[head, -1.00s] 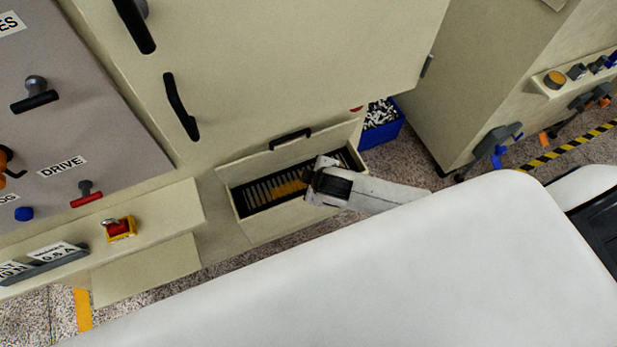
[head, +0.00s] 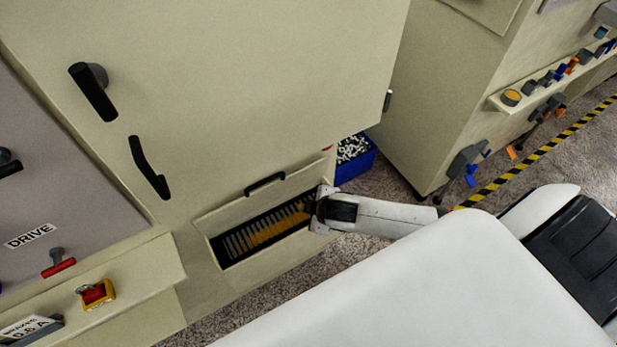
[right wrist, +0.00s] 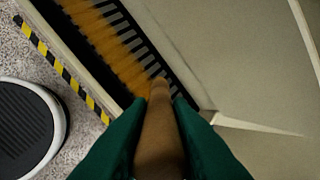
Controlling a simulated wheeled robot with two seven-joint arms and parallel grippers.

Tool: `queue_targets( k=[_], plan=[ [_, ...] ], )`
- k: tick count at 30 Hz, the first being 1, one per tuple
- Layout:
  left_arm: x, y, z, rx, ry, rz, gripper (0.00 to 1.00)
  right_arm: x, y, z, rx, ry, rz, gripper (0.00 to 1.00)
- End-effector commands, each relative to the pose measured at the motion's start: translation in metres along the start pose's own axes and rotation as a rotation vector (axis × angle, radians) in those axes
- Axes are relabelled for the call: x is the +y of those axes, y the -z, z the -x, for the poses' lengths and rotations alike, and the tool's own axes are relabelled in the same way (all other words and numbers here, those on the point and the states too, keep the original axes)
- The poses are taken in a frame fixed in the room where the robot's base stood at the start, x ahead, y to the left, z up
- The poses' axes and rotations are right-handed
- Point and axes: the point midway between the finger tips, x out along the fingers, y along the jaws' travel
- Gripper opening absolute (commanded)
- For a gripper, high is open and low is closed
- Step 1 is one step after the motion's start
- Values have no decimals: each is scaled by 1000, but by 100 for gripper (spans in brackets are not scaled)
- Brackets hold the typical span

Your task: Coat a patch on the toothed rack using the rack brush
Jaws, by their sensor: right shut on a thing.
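The toothed rack (head: 236,243) lies in an open, tilted-out compartment low on the beige cabinet, as dark gaps between grey bars. An amber coated patch (head: 272,232) covers its middle and right part. The rack (right wrist: 138,45) and the amber coat (right wrist: 104,38) also show in the right wrist view. My right gripper (head: 318,208) is at the compartment's right end. Its green fingers (right wrist: 160,135) are shut on the brown handle of the rack brush (right wrist: 158,115). The brush's far end meets the amber area; its bristles cannot be made out. My left gripper is out of view.
The compartment's front wall (head: 268,250) and its handled flap (head: 262,190) bound the rack. A blue bin (head: 358,165) of small pieces stands just behind on the right. A control ledge (head: 130,275) juts out at left. Yellow-black tape (head: 520,160) marks the floor.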

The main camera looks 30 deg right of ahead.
Motion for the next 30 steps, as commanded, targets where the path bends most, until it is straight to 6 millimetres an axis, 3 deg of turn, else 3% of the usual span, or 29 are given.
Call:
queue_targets(
  k=[30],
  plan=[
    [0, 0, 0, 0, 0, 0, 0, -39, 54, -2, 2, 0, 0, 0]
  ],
)
